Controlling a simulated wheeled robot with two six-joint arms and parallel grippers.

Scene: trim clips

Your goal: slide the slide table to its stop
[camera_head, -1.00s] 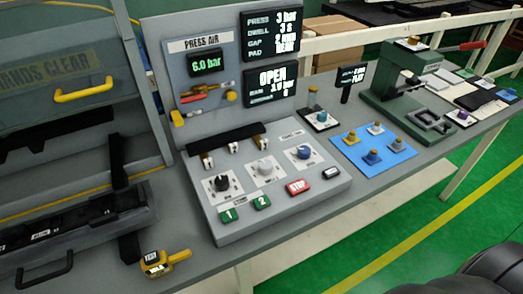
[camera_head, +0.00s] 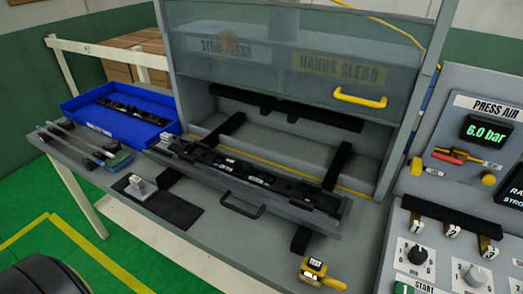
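The slide table (camera_head: 318,222) is a long grey tray out in front of the press, lying across dark rails (camera_head: 337,166) that run back into the press opening. A black handle (camera_head: 243,208) is on its front face. A long black trim part (camera_head: 255,172) with several small pale clips or labels lies on it. The press guard (camera_head: 300,75), marked "HANDS CLEAR", is raised and has a yellow handle (camera_head: 360,98). Neither of my grippers is in view.
A blue bin (camera_head: 88,118) with another black part stands at the left, near rod-like tools (camera_head: 75,143) and a dark mat (camera_head: 165,208). A yellow tester (camera_head: 320,272) lies in front of the table's right end. The control panel (camera_head: 430,235) is at the right.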

